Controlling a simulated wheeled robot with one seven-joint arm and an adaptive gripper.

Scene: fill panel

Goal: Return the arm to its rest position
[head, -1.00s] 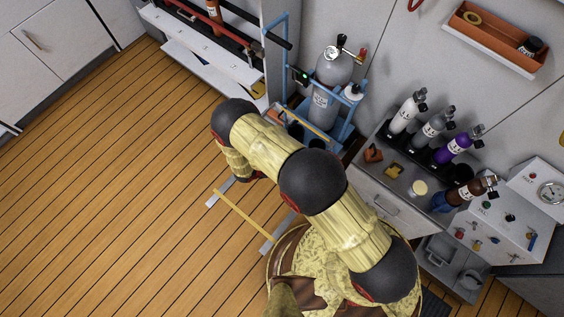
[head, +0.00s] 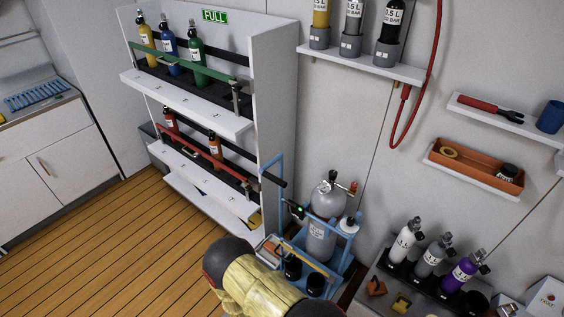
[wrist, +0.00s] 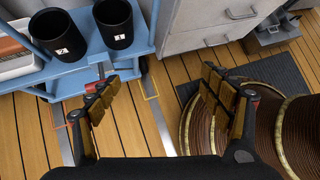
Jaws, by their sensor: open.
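My arm shows at the bottom of the head view as yellow sleeved links with dark joints; its end is out of that view. In the wrist view my gripper (wrist: 160,100) is open, with its two padded fingers wide apart and nothing between them. It hangs above the wooden floor (wrist: 118,135), in front of a blue cart (wrist: 85,72) holding two black cups, a left one (wrist: 57,35) and a right one (wrist: 114,22). The fingers look clear of the cart.
The cart carries a large grey cylinder (head: 322,225). A white rack marked FULL (head: 275,85) with several bottles stands behind. A counter with white, grey and purple bottles (head: 461,271) is at right. Brown round base (wrist: 240,125) is likely mine. Floor at left (head: 110,240) is clear.

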